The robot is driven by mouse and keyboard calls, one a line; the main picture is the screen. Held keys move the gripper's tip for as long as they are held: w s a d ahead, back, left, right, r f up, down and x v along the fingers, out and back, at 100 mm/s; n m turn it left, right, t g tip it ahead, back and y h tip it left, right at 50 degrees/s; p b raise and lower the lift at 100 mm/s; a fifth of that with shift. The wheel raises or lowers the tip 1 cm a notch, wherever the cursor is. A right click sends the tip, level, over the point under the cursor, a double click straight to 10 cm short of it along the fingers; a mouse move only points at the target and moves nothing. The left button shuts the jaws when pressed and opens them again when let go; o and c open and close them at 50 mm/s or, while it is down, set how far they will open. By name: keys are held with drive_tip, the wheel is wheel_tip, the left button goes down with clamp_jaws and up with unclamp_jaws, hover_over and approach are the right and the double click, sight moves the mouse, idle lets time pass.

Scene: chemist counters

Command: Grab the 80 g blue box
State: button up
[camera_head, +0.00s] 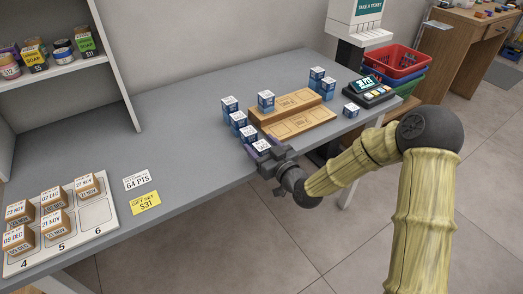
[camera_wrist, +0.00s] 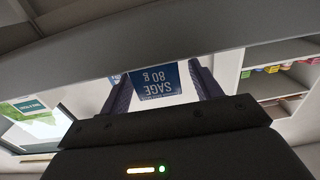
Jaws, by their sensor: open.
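A blue box (camera_wrist: 160,80) marked SAGE 80 g shows upside down in the wrist view, between the two dark purple fingers of my gripper (camera_wrist: 162,88). The fingers are open, with a gap on either side of the box near their tips. In the head view my gripper (camera_head: 260,160) is at the front edge of the counter, level with the nearest blue box with a white top (camera_head: 262,146). The gripper hides most of that box's front. Several similar blue boxes stand behind it, including one (camera_head: 249,134) close by; their weights are too small to read here.
A wooden stepped stand (camera_head: 297,118) with one blue box (camera_head: 266,101) on it is right of the row. A scale (camera_head: 371,93) stands further right. Price cards (camera_head: 146,202) and a tray of small boxes (camera_head: 98,214) lie left. Grey counter (camera_head: 190,130) is clear between.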

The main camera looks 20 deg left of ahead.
sight(262, 145)
idle(0.5)
drive_tip(key=c, duration=1.1)
drive_tip(key=shift+r, duration=0.1)
wheel_tip(262, 145, up, 10)
drive_tip(key=shift+f+p, duration=0.1)
drive_tip(key=shift+p, duration=0.75)
